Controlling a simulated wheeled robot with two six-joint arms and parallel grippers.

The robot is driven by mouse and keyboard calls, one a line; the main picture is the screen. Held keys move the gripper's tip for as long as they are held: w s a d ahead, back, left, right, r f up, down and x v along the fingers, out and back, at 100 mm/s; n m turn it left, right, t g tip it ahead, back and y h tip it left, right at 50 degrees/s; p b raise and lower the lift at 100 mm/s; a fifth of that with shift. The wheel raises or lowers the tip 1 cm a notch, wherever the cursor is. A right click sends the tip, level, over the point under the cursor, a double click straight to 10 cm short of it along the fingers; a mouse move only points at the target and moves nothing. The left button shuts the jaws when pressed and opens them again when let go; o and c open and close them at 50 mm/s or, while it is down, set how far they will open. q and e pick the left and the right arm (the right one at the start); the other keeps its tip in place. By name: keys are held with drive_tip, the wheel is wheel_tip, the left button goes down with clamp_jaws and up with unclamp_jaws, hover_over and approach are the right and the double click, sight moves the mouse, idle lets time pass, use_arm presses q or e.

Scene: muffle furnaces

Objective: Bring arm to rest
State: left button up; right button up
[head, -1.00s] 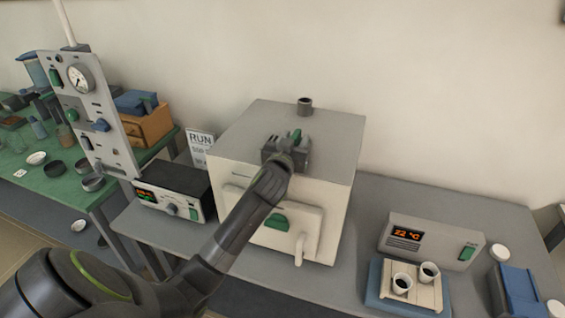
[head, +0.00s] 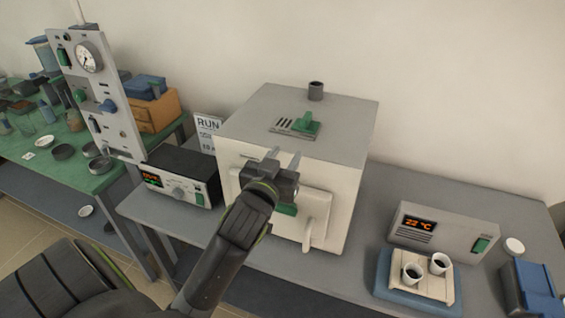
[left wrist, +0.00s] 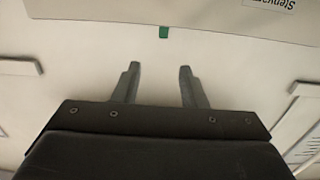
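My left gripper (head: 284,160) is in front of the white muffle furnace (head: 345,205), over the upper part of its front and door. Its two fingers stand apart with nothing between them; the left wrist view also shows the open fingers (left wrist: 160,88) facing the pale furnace front. My left arm comes in from the lower left. On the grey furnace top sit a green lever (head: 307,122) on a slotted plate and a dark vent pipe (head: 315,91). A green door part (head: 287,209) is partly hidden behind the gripper. My right gripper is in neither view.
A controller box (head: 180,178) stands left of the furnace, with a RUN sign (head: 207,124) behind it. To the right are a 22 °C display unit (head: 443,232) and two cups on a plate over a blue base (head: 385,287). A gauge panel (head: 100,95) stands at left.

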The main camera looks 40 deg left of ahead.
use_arm(q)
drive_tip(key=shift+s+d, duration=0.1)
drive_tip(key=shift+s, duration=0.25)
idle(0.3)
